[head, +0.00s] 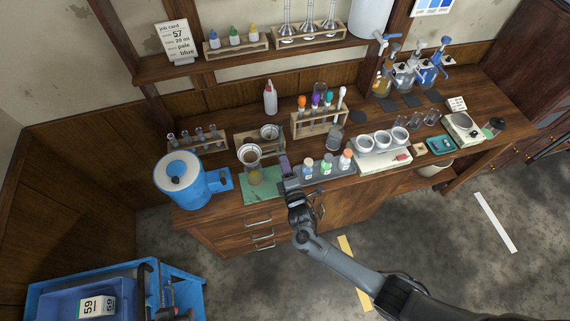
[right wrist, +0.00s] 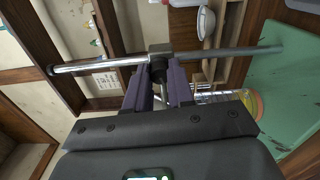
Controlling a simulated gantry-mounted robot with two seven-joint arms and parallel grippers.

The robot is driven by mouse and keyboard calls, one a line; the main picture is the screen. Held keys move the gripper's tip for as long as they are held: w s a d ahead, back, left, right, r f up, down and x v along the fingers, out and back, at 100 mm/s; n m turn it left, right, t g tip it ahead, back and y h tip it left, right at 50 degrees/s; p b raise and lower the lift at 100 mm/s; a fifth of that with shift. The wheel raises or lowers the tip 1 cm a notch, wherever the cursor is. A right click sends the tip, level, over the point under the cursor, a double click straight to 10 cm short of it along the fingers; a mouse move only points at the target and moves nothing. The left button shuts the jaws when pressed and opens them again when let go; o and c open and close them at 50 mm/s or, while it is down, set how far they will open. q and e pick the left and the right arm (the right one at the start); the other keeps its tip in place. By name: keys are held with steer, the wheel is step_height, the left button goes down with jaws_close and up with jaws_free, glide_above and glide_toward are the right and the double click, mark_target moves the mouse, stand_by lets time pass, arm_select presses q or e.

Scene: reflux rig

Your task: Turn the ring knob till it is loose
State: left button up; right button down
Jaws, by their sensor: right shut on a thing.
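My right gripper (head: 284,165) is above the front edge of the bench, beside the green mat. In the right wrist view its two purple fingers (right wrist: 158,90) are shut on a small dark knob (right wrist: 158,72). The knob sits on a grey metal clamp block (right wrist: 160,48) on a long bare metal rod (right wrist: 225,51), which crosses the view. In the head view the knob is hidden or too small to make out. My left gripper is not seen.
A blue drum (head: 180,175) stands left of the mat. Small bottles (head: 326,165) stand close to the right of my gripper, with white cups (head: 382,139) beyond. A test-tube rack (head: 320,122) is behind. A blue cart (head: 50,290) stands at lower left.

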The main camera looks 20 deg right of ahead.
steer(key=shift+n, duration=0.3)
steer(key=c, duration=1)
jaws_free()
steer(key=s, duration=0.7)
steer(key=s+a, duration=0.1)
steer(key=s, duration=0.2)
steer(key=shift+s+a, duration=0.1)
steer(key=shift+s, duration=0.25)
